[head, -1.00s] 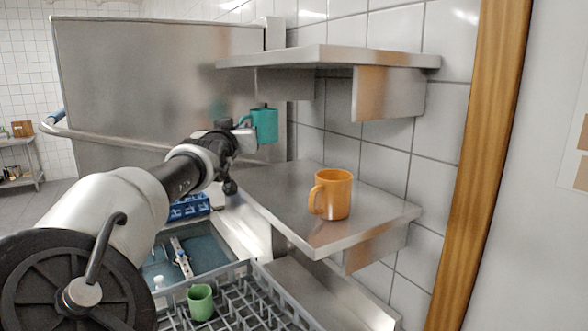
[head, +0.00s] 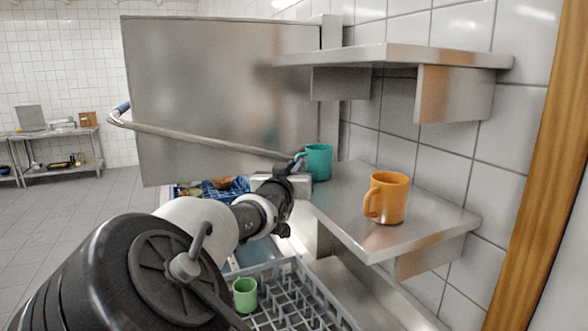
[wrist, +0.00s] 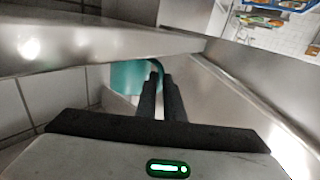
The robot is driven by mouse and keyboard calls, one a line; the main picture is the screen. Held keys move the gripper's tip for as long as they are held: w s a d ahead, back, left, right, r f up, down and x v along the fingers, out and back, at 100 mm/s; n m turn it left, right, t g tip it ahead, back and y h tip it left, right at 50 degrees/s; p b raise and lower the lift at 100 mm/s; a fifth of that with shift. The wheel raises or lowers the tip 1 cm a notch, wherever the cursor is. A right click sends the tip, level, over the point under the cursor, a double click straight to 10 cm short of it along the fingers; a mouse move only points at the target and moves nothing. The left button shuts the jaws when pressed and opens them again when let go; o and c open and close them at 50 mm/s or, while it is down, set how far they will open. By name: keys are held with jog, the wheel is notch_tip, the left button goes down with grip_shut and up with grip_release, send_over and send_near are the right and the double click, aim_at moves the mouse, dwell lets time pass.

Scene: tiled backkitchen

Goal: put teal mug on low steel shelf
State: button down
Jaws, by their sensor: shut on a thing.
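The teal mug (head: 319,162) is upright at the far left end of the low steel shelf (head: 350,222). I cannot tell whether its base touches the shelf. My gripper (head: 297,165) is at the mug's left side, shut on its handle. In the wrist view, the two dark fingers (wrist: 162,92) close on the handle of the mug (wrist: 128,78), whose body is partly hidden.
An orange mug (head: 387,198) stands on the low shelf, nearer me. An upper steel shelf (head: 390,56) overhangs it. Below is a grey dish rack (head: 292,290) with a green cup (head: 245,294). A bar handle (head: 200,137) crosses the large steel panel (head: 220,90).

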jog(key=shift+f, duration=0.1)
jog(key=c, duration=1.9)
grip_release()
jog(key=shift+o, duration=0.2)
jog(key=shift+s+a+r, duration=0.1)
jog(key=shift+s+r, duration=0.05)
jog(key=shift+r, duration=0.05)
jog(key=v, duration=1.1)
jog(key=shift+s, duration=0.45)
